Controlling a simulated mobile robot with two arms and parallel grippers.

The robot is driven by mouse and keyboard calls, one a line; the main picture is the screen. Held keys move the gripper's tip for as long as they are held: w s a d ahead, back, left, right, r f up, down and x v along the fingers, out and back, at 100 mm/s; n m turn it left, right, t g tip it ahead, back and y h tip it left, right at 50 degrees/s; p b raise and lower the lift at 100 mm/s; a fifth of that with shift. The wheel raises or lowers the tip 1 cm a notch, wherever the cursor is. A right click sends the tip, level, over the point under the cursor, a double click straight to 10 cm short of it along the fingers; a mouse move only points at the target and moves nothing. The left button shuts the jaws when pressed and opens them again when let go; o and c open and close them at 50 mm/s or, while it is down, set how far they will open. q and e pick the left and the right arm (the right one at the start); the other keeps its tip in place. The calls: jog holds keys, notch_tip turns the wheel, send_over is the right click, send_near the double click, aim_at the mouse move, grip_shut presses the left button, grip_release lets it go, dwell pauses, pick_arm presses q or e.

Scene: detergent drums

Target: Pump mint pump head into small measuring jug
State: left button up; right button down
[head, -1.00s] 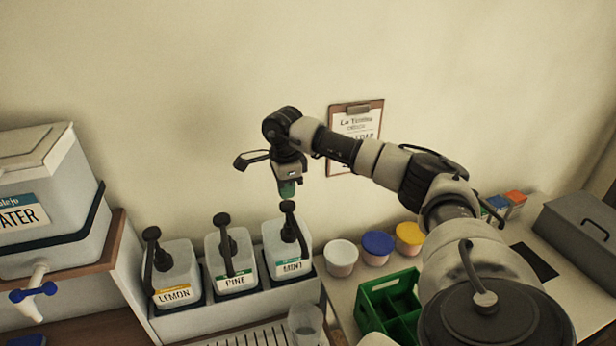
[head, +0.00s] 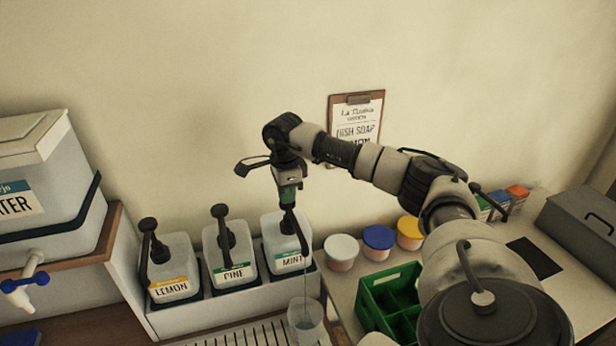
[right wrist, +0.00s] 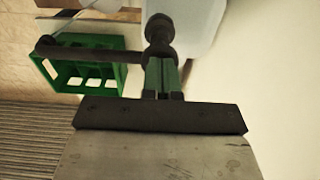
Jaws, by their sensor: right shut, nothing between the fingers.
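The mint pump head (head: 292,216) is dark, on the white drum labelled MINT (head: 290,258). It sits low, its spout slanting down to the right. My right gripper (head: 288,200) is shut and empty, pointing down with its green fingertips against the top of the pump head. The right wrist view shows the closed fingers (right wrist: 162,72) at the dark pump head (right wrist: 158,32), its spout reaching left. A thin stream runs from the spout into the small clear measuring jug (head: 306,324), which stands below on the slatted tray. My left gripper is out of view.
The LEMON drum (head: 173,275) and PINE drum (head: 230,262) stand to the left in the same rack. A green crate (head: 372,318) and white, blue (head: 379,240) and yellow lidded tubs stand right. A water container (head: 40,190) is at far left.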

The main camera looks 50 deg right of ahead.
notch_tip(320, 180, down, 2)
jog(key=shift+f+b, duration=0.1)
jog(key=shift+b, duration=0.4)
jog(key=shift+r+p, duration=2.4)
jog(key=shift+r, duration=0.95)
jog(key=shift+f, duration=0.1)
